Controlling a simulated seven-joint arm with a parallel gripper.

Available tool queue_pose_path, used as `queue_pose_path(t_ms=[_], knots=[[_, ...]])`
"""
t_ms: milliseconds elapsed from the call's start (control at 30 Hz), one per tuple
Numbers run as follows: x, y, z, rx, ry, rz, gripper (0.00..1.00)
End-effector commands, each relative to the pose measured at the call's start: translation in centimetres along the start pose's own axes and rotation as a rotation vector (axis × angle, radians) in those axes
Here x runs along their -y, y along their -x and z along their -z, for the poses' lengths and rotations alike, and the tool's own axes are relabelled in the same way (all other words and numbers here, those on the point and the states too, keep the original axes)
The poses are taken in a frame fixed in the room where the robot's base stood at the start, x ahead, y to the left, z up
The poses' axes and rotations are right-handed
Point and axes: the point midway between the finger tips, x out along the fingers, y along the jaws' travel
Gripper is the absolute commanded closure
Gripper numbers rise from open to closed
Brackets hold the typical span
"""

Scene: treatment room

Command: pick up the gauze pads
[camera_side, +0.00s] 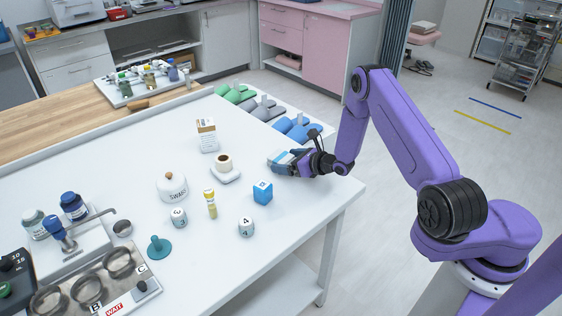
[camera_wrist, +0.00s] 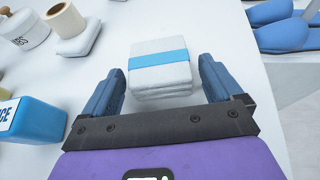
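The gauze pads (camera_wrist: 160,67) are a white stack with a blue band across the top. In the wrist view they lie on the white table just ahead of and between my fingers. My gripper (camera_wrist: 161,77) is open, with one blue finger on each side and a gap showing beside the stack. In the side view my gripper (camera_side: 282,160) is low over the right part of the table, and the gauze pads there are mostly hidden by the fingers.
A blue box (camera_side: 262,192) stands close to the left of my gripper. A tape roll on a white pad (camera_side: 225,168) and a carton (camera_side: 207,135) stand further left. Numbered cubes and a yellow-capped tube (camera_side: 210,203) stand nearer the front.

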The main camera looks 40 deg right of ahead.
Motion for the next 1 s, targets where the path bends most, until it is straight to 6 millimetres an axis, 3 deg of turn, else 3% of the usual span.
queue_pose_path(t_ms=[33,100,133,633,900,1000], knots=[[0.0,0.0,0.0,0.000,0.000,0.000,0.26],[0.0,0.0,0.0,0.000,0.000,0.000,0.49],[0.0,0.0,0.0,0.000,0.000,0.000,0.55],[0.0,0.2,-0.5,0.001,0.000,0.000,0.55],[0.0,1.3,-3.1,0.002,0.002,0.000,0.55],[-0.2,3.2,-4.0,0.001,-0.001,0.001,0.55]])
